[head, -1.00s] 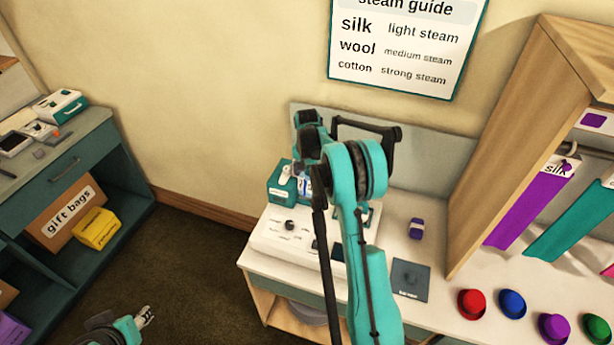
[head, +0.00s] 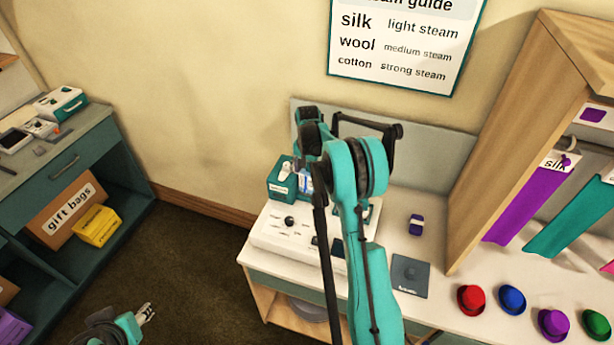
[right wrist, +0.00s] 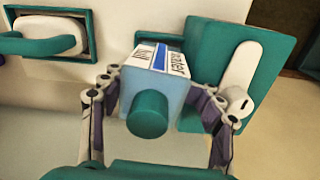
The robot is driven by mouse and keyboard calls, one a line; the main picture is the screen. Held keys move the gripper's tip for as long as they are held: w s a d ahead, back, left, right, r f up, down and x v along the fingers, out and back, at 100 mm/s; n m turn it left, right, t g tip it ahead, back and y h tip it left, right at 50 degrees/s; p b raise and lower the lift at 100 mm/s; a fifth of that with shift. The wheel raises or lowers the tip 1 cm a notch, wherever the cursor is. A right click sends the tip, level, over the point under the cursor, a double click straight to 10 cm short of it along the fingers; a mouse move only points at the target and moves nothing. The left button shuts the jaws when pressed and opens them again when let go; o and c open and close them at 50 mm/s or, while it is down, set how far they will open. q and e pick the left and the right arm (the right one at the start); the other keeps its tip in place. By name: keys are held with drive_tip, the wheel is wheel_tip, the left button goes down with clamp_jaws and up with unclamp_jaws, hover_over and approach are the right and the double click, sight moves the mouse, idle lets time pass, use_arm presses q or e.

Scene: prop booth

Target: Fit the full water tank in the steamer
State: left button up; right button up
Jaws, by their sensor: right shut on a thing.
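The water tank (right wrist: 158,88) is a pale blue block with a teal round cap and a white label reading "water". My right gripper (right wrist: 160,98) is shut on it, with a finger on each side. In the head view the tank (head: 305,182) shows only in part behind my right arm. The steamer (head: 283,233) is a white unit with a dark knob on the table, just below the tank in the picture. Whether the tank touches it is hidden. My left gripper (head: 147,311) is low at the left, away from the table; its jaws are too small to judge.
A teal box with a white lever (head: 281,180) stands close beside the tank; it also shows in the right wrist view (right wrist: 205,60). A purple item (head: 416,225), a dark pad (head: 410,276) and several coloured hats lie right. A wooden rack (head: 500,150) bounds the table.

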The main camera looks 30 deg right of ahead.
drive_tip(key=shift+o, duration=0.2)
drive_tip(key=shift+s+d+f+b, duration=0.2)
drive_tip(key=shift+f+b, duration=0.15)
drive_tip(key=shift+f, duration=0.15)
drive_tip(key=shift+o, duration=0.3)
drive_tip(key=shift+a+f+b, duration=0.1)
drive_tip(key=shift+f+b, duration=0.25)
drive_tip(key=o, duration=0.5)
drive_tip(key=shift+f, duration=0.3)
drive_tip(key=shift+c, duration=0.2)
drive_tip(key=shift+w+d+f, duration=0.2)
drive_tip(key=shift+w+f, duration=0.1)
drive_tip(key=shift+w, duration=0.05)
clamp_jaws()
drive_tip(key=shift+d, duration=0.1)
drive_tip(key=shift+s+r, duration=0.1)
drive_tip(key=shift+r, duration=0.05)
drive_tip(key=shift+a+r, duration=0.1)
drive_tip(key=shift+a, duration=0.1)
